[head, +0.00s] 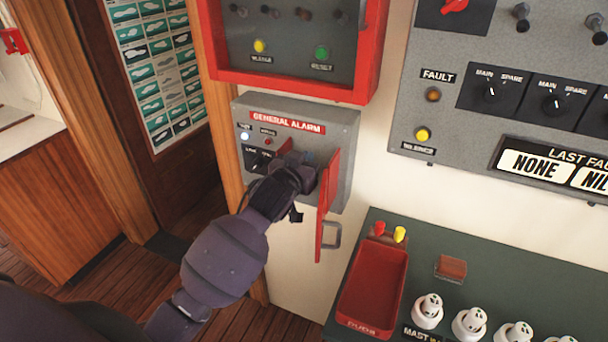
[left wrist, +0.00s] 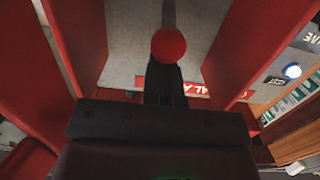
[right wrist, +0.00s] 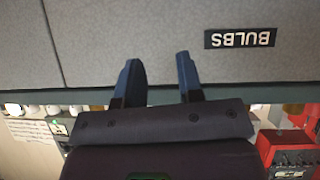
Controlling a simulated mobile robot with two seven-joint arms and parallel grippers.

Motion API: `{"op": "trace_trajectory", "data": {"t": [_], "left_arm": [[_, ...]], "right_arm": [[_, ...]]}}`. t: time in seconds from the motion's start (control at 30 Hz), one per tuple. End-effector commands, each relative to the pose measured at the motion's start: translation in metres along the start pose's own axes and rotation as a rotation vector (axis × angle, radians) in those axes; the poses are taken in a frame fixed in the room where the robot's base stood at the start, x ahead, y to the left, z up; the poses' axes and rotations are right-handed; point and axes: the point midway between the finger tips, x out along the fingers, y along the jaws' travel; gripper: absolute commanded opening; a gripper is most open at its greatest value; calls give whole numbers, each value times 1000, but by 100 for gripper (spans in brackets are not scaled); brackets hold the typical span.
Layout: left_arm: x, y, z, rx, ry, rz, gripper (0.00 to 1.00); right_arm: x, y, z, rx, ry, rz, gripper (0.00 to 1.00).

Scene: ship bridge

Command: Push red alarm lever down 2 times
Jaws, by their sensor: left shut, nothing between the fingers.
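The grey general alarm panel (head: 345,115) is on the wall, with its red hinged cover (head: 325,205) swung open to the right. My left gripper (head: 303,163) is at the panel, inside the open cover, and hides the lever in the head view. In the left wrist view the lever's round red knob (left wrist: 168,44) shows right at the tips of my shut left gripper (left wrist: 166,72). I cannot tell whether they touch. The fingers hold nothing. My right gripper (right wrist: 158,75) is open and empty, near a grey surface with a "BULBS" label (right wrist: 240,38).
A red-framed box (head: 290,85) is just above the alarm panel. A large grey fault panel (head: 450,100) is to the right. Below it, a dark green console top (head: 450,235) carries a red tray (head: 370,290) and several white bulbs (head: 428,310).

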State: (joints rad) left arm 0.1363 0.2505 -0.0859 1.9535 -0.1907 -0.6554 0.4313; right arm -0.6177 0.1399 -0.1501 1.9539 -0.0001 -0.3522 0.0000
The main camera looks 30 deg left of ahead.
Motion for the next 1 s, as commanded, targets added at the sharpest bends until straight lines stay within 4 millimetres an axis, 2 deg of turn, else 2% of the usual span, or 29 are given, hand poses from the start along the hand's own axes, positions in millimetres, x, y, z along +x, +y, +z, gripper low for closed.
{"op": "trace_trajectory", "data": {"t": [1.0], "left_arm": [[3,0,27,-1,-4,-1,0]], "right_arm": [[8,-1,10,0,4,0,34]]}}
